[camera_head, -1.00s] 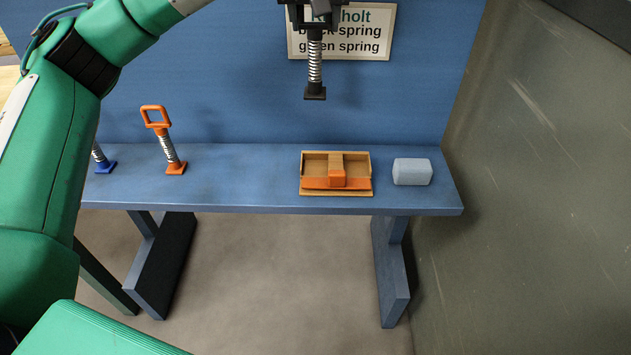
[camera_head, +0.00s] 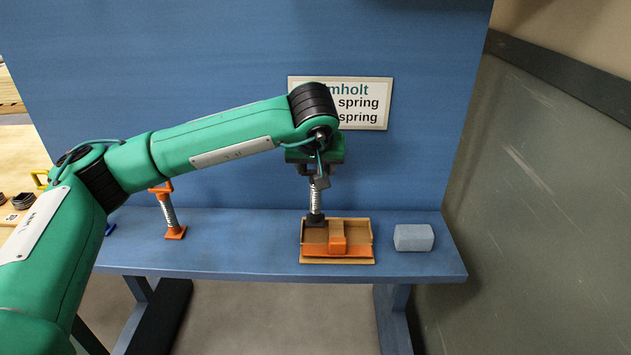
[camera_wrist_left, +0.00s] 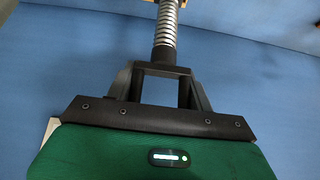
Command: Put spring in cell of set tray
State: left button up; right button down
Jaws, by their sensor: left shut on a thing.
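My left gripper (camera_head: 320,180) is shut on the black spring (camera_head: 315,200), a silver coil with a black square foot. It hangs nearly upright, its foot at the back of the left cell of the set tray (camera_head: 338,262). I cannot tell whether the foot touches the tray. The tray is tan wood with an orange front strip and an orange piece in the middle between two cells. In the left wrist view the gripper's fingers (camera_wrist_left: 165,72) hold the spring's black top, and its coil (camera_wrist_left: 165,28) runs to the picture's top. My right gripper is not in view.
A pale blue-grey block (camera_head: 413,238) stands right of the tray. An orange-ended spring (camera_head: 168,212) stands at the left of the blue bench (camera_head: 250,257). A partly covered sign (camera_head: 362,103) hangs on the blue back panel. The bench between orange spring and tray is clear.

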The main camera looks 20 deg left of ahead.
pick_arm(q)
notch_tip(320, 180, down, 4)
jog(key=shift+f, duration=0.1)
jog(key=o, duration=1.4)
jog(key=shift+c, duration=0.2)
jog(key=v, duration=0.3)
jog(key=shift+s+d+r, duration=0.1)
jog(key=shift+s+r, duration=0.05)
jog(key=shift+r, duration=0.2)
jog(key=v, duration=0.8)
jog(key=shift+s+r+b, duration=0.2)
jog(key=shift+b, duration=0.1)
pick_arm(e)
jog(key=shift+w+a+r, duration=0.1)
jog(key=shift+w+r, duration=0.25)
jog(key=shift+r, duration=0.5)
pick_arm(q)
jog(key=shift+f, duration=0.1)
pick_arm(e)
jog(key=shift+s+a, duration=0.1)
